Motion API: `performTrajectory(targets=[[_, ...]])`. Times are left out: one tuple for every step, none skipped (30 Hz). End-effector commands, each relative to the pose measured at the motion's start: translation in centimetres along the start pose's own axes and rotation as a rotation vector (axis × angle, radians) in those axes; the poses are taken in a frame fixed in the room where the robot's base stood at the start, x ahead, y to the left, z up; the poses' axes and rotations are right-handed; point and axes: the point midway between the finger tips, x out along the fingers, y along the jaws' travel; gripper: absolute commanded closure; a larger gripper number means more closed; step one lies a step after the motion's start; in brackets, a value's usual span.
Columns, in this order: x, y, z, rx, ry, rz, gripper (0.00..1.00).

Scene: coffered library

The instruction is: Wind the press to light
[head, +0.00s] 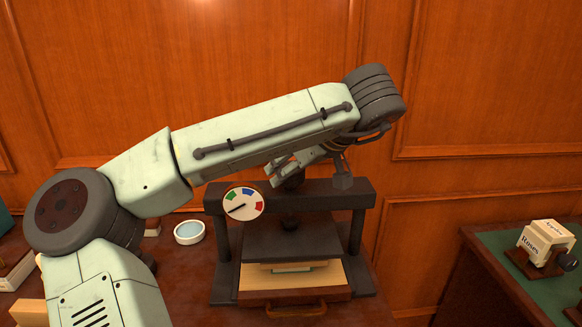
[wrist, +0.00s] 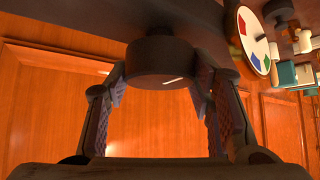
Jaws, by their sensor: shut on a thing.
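The dark press (head: 365,192) stands on the brown desk, with a crossbeam on two posts. A round white dial (head: 243,204) on its left front has green, blue and red sectors; its needle points to the lower left, outside the coloured sectors. The dial also shows in the wrist view (wrist: 247,40). The dark platen (head: 290,238) sits low over a thin book or paper stack (head: 292,267). My gripper (head: 286,172) is above the crossbeam, partly hidden by my arm. In the wrist view its fingers are closed around a dark round knob (wrist: 165,62) of the press.
A small white round dish (head: 189,232) stands on the desk left of the press. A wooden tray (head: 296,308) with a handle lies at the press base. At right, a green-topped table (head: 505,250) carries a white labelled box (head: 546,240). A wood-panelled wall is close behind.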

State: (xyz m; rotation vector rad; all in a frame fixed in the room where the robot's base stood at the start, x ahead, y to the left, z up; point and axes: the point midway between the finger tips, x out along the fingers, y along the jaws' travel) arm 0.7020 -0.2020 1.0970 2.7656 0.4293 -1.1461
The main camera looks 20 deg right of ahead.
Motion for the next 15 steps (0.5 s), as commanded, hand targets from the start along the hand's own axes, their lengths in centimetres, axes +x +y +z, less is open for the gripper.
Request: performTrajectory(targets=[[0.02, 0.01, -0.02, 0.000, 0.000, 0.002, 0.79], [0.03, 0.01, -0.01, 0.001, 0.000, 0.003, 0.79], [0.04, 0.00, 0.01, 0.004, 0.000, 0.006, 0.79], [0.06, 0.00, 0.02, 0.007, 0.000, 0.009, 0.79], [0.07, 0.00, 0.03, 0.011, 0.000, 0.014, 0.79], [0.09, 0.00, 0.06, 0.017, 0.000, 0.021, 0.79], [0.12, -0.01, 0.08, 0.023, 0.000, 0.027, 0.79], [0.16, -0.01, 0.12, 0.031, -0.001, 0.035, 0.79], [0.20, -0.02, 0.16, 0.042, -0.002, 0.047, 0.79], [0.23, -0.03, 0.18, 0.053, -0.002, 0.058, 0.79], [0.27, -0.04, 0.19, 0.064, -0.002, 0.069, 0.79], [0.30, -0.05, 0.20, 0.080, -0.002, 0.088, 0.79], [0.35, -0.06, 0.24, 0.095, -0.003, 0.102, 0.79], [0.33, -0.07, 0.25, 0.110, -0.003, 0.118, 0.79], [0.39, -0.08, 0.27, 0.132, -0.004, 0.140, 0.79]])
